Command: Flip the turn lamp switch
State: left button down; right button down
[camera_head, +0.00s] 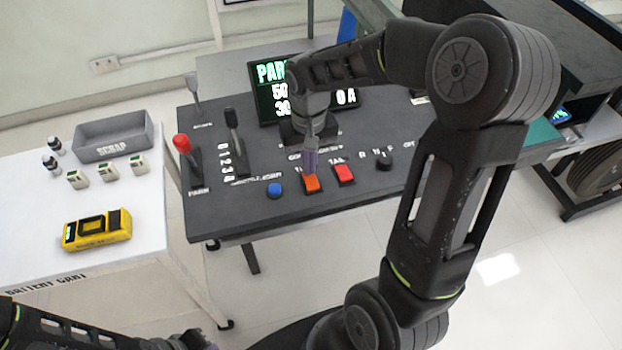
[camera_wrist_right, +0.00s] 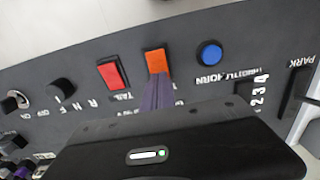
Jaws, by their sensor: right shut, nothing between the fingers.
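The turn lamp switch appears to be the orange rocker (camera_head: 312,184) on the dark console, left of the red TAIL rocker (camera_head: 344,173); its label is mostly hidden. The wrist view shows the orange rocker (camera_wrist_right: 155,61) beside the red rocker (camera_wrist_right: 112,75). My right gripper (camera_head: 310,172) is shut and empty, pointing down with its purple fingertips at the orange rocker's edge. In the wrist view the fingertips (camera_wrist_right: 158,80) overlap its near edge; I cannot tell whether they touch. My left gripper (camera_head: 190,342) is at the bottom edge, mostly cut off.
A blue horn button (camera_head: 274,190) is left of the orange rocker. A black knob (camera_head: 383,160) is to the right. A red-topped lever (camera_head: 183,150) and a black lever (camera_head: 233,130) stand at left. A display (camera_head: 265,92) stands behind. The white cart (camera_head: 150,215) is left.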

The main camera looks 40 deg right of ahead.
jog(key=shift+f+b, duration=0.45)
jog(key=shift+f, duration=0.15)
jog(key=shift+r, duration=0.15)
jog(key=shift+r+p, duration=2.75)
jog(key=shift+r, duration=0.65)
